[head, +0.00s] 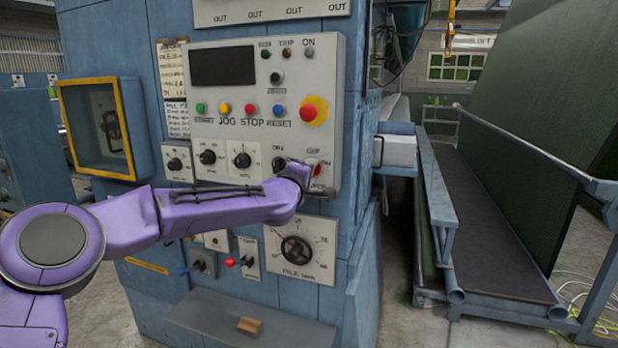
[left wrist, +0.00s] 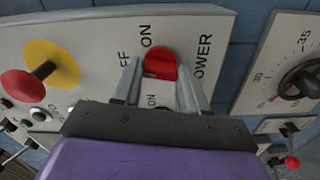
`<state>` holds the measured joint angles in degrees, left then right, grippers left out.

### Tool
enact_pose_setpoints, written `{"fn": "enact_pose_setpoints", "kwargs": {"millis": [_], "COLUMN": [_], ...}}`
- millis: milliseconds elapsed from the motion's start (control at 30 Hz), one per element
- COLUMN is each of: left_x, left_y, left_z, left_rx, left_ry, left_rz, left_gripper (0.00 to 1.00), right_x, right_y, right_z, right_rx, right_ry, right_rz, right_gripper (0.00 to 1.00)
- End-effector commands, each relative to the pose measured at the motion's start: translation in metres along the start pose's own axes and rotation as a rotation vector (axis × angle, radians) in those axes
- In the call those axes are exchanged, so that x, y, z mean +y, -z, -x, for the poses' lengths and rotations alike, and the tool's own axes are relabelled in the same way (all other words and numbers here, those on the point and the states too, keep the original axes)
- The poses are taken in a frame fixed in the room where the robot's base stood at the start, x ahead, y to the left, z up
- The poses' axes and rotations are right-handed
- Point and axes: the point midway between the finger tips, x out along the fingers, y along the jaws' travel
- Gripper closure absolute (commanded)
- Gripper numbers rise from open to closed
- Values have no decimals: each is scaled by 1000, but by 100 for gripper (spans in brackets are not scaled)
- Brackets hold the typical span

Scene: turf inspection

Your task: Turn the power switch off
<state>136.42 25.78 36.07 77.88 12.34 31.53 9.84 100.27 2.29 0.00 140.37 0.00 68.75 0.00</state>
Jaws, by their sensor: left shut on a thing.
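The power switch is a red rocker (left wrist: 161,64) on the light grey control panel, with the word POWER beside it in the left wrist view. Its ON label is readable, and another label beside it is partly hidden. My left gripper (left wrist: 158,78) has one finger on each side of the red switch and is shut on it. In the head view a bit of the red switch (head: 315,169) shows just right of my left gripper (head: 308,172), at the panel's lower right corner. Which way the switch is set is hard to tell. My right gripper is not in view.
The control panel (head: 231,129) also carries a red emergency button on yellow (head: 313,110), a row of coloured buttons and black knobs. A PILE dial (head: 296,249) sits below. A small ledge (head: 212,312) juts out lower down. A walkway with rails (head: 490,230) lies right.

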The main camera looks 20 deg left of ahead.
Motion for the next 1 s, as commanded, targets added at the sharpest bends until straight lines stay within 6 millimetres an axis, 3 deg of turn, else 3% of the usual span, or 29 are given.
{"fn": "enact_pose_setpoints", "kwargs": {"millis": [400,967,1000], "left_x": [-1,-1,-1], "left_y": [0,0,0], "left_z": [0,0,0], "left_rx": [0,0,0], "left_ry": [1,2,2], "left_rz": [194,225,225], "left_gripper": [88,88,54], "right_x": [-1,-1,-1], "right_y": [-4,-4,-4], "right_z": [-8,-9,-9], "right_rx": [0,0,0], "right_ry": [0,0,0], "right_rz": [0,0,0], "right_gripper": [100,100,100]}}
